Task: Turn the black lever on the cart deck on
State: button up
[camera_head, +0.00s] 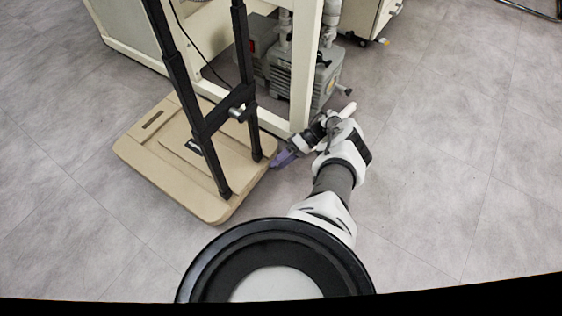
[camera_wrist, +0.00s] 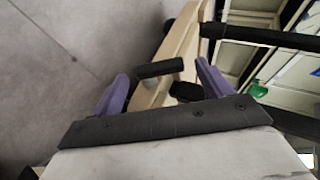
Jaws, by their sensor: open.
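The beige cart deck (camera_head: 150,160) lies on the floor at left-centre, with black upright posts rising from it. My gripper (camera_head: 283,160), with purple fingers, is low beside the deck's right edge. In the wrist view, my gripper (camera_wrist: 161,70) is open. A short black bar, which looks like the lever (camera_wrist: 160,69), shows between the fingertips, next to the edge of the cart deck (camera_wrist: 180,50). Whether the fingers touch it I cannot tell. A second dark piece (camera_wrist: 186,91) sits just below it. In the head view I cannot make out the lever.
The black posts (camera_head: 185,75) with a crossbar stand on the deck left of my gripper. A cream frame leg (camera_head: 303,75) and a grey pump (camera_head: 322,75) stand close behind it. The floor (camera_head: 455,150) to the right is clear.

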jog(key=b+v, duration=0.2)
jog(key=v, duration=0.5)
jog(key=shift+b, duration=0.35)
jog(key=shift+d, duration=0.1)
